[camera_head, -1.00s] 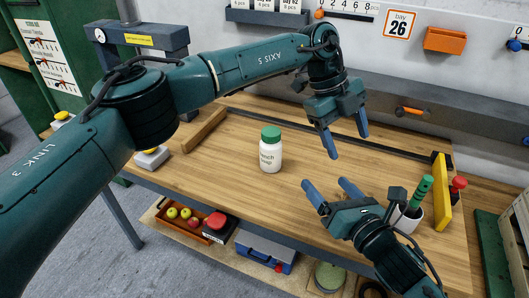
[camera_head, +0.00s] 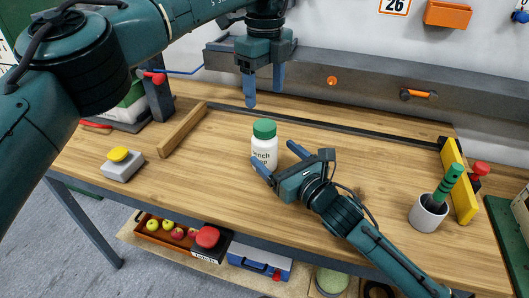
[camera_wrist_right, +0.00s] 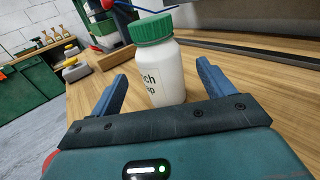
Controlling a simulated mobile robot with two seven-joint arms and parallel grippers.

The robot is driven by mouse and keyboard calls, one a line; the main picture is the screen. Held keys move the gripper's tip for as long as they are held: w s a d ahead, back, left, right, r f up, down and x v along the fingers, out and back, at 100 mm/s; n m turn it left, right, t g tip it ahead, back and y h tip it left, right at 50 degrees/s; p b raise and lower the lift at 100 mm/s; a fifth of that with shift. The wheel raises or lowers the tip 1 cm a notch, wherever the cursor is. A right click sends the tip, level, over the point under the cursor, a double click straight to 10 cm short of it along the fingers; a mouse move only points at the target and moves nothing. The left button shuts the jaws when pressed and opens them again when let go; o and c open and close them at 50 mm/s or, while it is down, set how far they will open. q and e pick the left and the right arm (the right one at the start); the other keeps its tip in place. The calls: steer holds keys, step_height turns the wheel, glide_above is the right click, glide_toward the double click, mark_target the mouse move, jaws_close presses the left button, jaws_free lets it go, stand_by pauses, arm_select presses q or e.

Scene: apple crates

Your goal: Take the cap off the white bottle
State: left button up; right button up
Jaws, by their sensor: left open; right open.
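The white bottle (camera_head: 263,155) stands upright on the wooden workbench (camera_head: 225,196), with its green cap (camera_head: 264,129) on top. It also shows in the right wrist view (camera_wrist_right: 158,76), where part of its dark label is readable. My right gripper (camera_head: 277,158) is open, with its blue fingers pointing at the bottle; in the right wrist view the bottle stands between and just beyond the fingertips. Whether a finger touches it I cannot tell. My left gripper (camera_head: 264,88) is open and empty, pointing down above and behind the cap, clear of it.
A wooden block (camera_head: 183,128) and a yellow-button box (camera_head: 122,164) lie on the left. A grey cup (camera_head: 428,212) with a green-handled tool and a yellow bar (camera_head: 459,180) stand on the right. A crate of apples (camera_head: 151,232) is on the lower shelf.

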mark_target(264, 144)
steer(key=shift+x, duration=2.75)
steer(key=shift+c, duration=0.3)
